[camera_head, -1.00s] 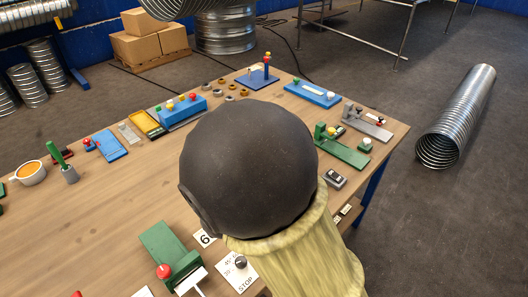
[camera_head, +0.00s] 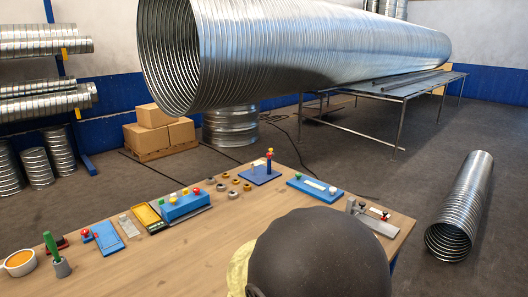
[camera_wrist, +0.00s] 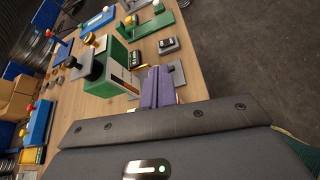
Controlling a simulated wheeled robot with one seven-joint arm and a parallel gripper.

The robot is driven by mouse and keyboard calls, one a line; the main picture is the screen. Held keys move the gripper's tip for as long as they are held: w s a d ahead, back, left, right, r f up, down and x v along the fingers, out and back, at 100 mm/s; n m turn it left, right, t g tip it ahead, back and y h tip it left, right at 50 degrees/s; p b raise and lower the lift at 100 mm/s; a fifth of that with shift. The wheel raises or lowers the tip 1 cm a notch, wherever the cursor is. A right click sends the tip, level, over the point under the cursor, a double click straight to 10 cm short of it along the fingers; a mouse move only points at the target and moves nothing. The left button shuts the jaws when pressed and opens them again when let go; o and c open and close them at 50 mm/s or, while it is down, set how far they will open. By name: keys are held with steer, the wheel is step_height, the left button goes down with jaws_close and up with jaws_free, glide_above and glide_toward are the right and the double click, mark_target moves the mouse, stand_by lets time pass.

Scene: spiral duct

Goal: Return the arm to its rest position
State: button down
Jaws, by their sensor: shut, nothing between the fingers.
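My gripper shows in the wrist view, with its two purple fingers (camera_wrist: 157,75) together and nothing seen between them. It is above the wooden table, and the table's devices lie beyond it. In the head view a dark rounded part of my own arm (camera_head: 320,258) covers the table's near right part. My gripper is hidden there. A green block-shaped device (camera_wrist: 112,67) appears just left of the fingertips in the wrist view; I cannot tell the gap between them.
A smaller duct (camera_head: 462,205) lies on the floor at right.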

steer(key=s+d+f+m+g+y, duration=0.2)
steer(key=s+d+m+g+y, duration=0.1)
steer(key=m, duration=0.9)
steer(key=s+d+f+m+g+y, duration=0.2)
steer(key=s+m, duration=0.5)
steer(key=m, duration=0.6)
steer(key=d+g+y, duration=0.1)
steer(key=g+y, duration=0.1)
steer(key=y, duration=0.1)
steer(key=shift+d, duration=0.3)
